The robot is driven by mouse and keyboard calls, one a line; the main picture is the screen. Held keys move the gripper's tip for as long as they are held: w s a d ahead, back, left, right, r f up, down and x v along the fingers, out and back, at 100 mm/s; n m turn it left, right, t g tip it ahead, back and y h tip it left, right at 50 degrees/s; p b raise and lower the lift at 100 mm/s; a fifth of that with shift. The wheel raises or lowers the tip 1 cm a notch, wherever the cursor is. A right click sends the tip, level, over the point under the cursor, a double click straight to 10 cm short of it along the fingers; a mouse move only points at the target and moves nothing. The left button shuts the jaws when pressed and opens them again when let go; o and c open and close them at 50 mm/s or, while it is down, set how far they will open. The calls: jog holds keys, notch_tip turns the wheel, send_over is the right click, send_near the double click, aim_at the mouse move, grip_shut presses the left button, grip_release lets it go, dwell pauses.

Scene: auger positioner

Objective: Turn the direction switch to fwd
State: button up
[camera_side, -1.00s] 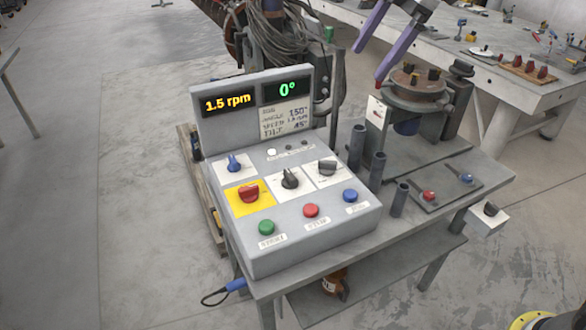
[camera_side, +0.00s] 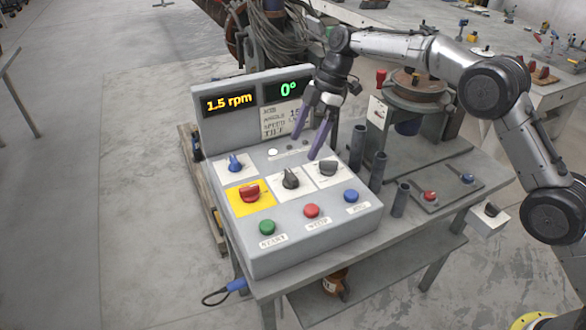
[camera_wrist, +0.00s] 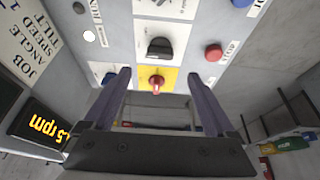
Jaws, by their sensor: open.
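The grey control box carries several knobs, and their labels are too small to read, so I cannot tell which one is the direction switch. A black knob (camera_side: 290,179) sits mid-panel and shows in the wrist view (camera_wrist: 158,48). A dark grey knob (camera_side: 328,168) is on a white plate to its right. A red knob (camera_side: 250,192) on a yellow plate also shows in the wrist view (camera_wrist: 156,84). A blue knob (camera_side: 234,163) is at upper left. My gripper (camera_side: 304,147), with purple fingers, is open and empty above the panel's back, behind the black knobs.
Green (camera_side: 267,227), red (camera_side: 311,210) and blue (camera_side: 350,195) buttons line the box's front. The display panel (camera_side: 245,110) stands upright behind, reading 1.5 rpm and 0°. Upright grey tubes (camera_side: 357,147) and a turntable (camera_side: 417,85) stand to the right.

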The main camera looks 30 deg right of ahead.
aim_at(291, 173)
jog(key=x, duration=0.8)
jog(key=shift+a+f, duration=0.15)
jog(key=shift+f, duration=0.2)
jog(key=shift+c, duration=0.2)
jog(key=c, duration=1.3)
jog(key=shift+r, duration=0.1)
jog(key=m+t, duration=0.1)
jog(key=m, duration=0.3)
jog(key=shift+s+m+t, duration=0.15)
jog(key=shift+m+t, duration=0.15)
jog(key=shift+t, duration=0.1)
jog(key=shift+s+m+t+h, duration=0.1)
jog(key=shift+m+t+h, duration=0.25)
jog(key=shift+m, duration=0.75)
jog(key=shift+m+t+h, duration=0.25)
jog(key=shift+m+t, duration=0.1)
jog(key=shift+m, duration=0.75)
